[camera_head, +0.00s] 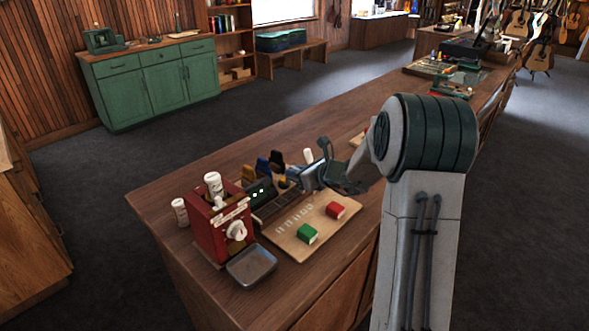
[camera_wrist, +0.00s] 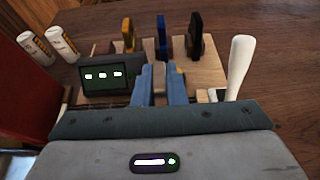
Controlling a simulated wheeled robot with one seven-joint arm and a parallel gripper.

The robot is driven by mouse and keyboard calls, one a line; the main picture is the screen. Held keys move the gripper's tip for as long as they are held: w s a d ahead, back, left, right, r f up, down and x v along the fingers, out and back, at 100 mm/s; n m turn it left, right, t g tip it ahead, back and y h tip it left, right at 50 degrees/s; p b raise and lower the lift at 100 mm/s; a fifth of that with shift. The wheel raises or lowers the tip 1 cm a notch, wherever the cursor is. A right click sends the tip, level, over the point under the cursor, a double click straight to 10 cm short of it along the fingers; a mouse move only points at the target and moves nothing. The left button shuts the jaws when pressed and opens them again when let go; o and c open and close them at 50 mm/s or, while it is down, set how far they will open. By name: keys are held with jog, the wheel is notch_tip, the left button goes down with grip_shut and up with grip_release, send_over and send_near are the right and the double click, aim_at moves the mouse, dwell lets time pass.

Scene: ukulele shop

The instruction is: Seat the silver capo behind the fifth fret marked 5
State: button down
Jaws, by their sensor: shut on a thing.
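My gripper (camera_head: 312,177) is low over the bench at the far end of the dark fretted neck (camera_head: 272,207). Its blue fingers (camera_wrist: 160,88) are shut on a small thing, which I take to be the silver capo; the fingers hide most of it. Yellow, blue and black upright pieces (camera_wrist: 128,34) (camera_wrist: 162,36) (camera_wrist: 195,36) stand behind the fingers on a wooden base. The fret number 5 cannot be read in either view, and the fingers cover part of the neck.
A dark display with lit marks (camera_wrist: 108,74) stands beside the neck. A white handle (camera_wrist: 240,66) rises at right.

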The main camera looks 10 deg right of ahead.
jog(key=shift+f+b, duration=0.55)
jog(key=shift+f, duration=0.75)
jog(key=shift+s+b, duration=0.1)
jog(key=shift+b, duration=0.35)
dwell(0.4)
jog(key=shift+f+b, duration=0.65)
jog(key=c, duration=1.8)
grip_release()
jog(key=shift+o, duration=0.2)
jog(key=shift+r, duration=0.1)
jog(key=p+v, duration=0.2)
jog(key=v, duration=0.9)
